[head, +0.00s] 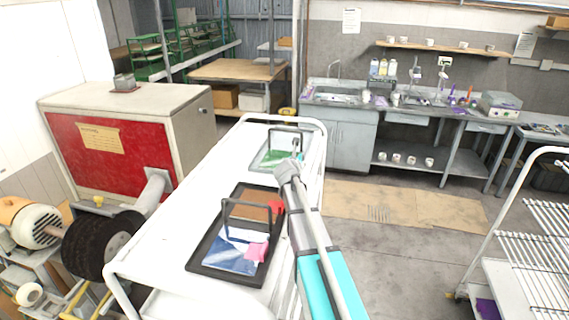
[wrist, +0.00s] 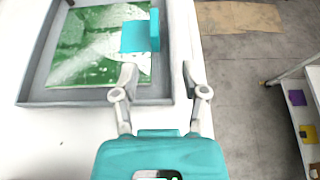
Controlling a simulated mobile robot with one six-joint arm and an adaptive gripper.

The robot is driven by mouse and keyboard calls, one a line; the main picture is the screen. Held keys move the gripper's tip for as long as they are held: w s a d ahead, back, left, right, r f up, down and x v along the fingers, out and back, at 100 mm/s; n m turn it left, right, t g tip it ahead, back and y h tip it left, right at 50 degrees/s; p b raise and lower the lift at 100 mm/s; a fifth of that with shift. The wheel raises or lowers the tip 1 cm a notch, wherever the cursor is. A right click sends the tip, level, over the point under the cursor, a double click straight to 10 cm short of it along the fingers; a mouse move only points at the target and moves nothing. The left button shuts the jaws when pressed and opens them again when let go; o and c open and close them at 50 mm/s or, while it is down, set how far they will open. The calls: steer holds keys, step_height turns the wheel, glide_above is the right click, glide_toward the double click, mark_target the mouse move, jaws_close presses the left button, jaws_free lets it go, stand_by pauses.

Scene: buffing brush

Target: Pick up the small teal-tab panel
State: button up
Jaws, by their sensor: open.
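The small teal-tab panel is a green and white marbled panel (wrist: 95,55) lying in a grey tray (wrist: 90,97) in the wrist view. Its teal tab (wrist: 135,36) stands up at the panel's right side. In the head view the panel (head: 275,157) lies in the far tray on the white trolley, partly hidden by my arm. My gripper (wrist: 159,72) is open and empty, over the tray's right edge. The tab is ahead and slightly left of the fingertips, apart from them. My gripper also shows in the head view (head: 296,150).
A black tray (head: 195,262) nearer on the trolley (head: 165,240) holds a brown panel with a red tab (head: 276,207) and a blue-white panel with a pink tab (head: 257,251). Both trays have raised handle bars. A buffing machine (head: 100,240) stands left; a wire rack (head: 540,230) stands right.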

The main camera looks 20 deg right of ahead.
mark_target(299, 158)
steer(key=shift+b+x, duration=0.6)
steer(key=shift+x, duration=1.55)
steer(key=shift+w+a+b+x, duration=0.15)
steer(key=shift+b+x, duration=0.25)
steer(key=shift+x, duration=0.75)
steer(key=shift+w+a+b+x, duration=0.15)
steer(key=shift+b+x, duration=0.25)
steer(key=shift+x, duration=0.7)
steer(key=shift+w+d, duration=0.15)
steer(key=shift+d, duration=0.05)
jaws_close()
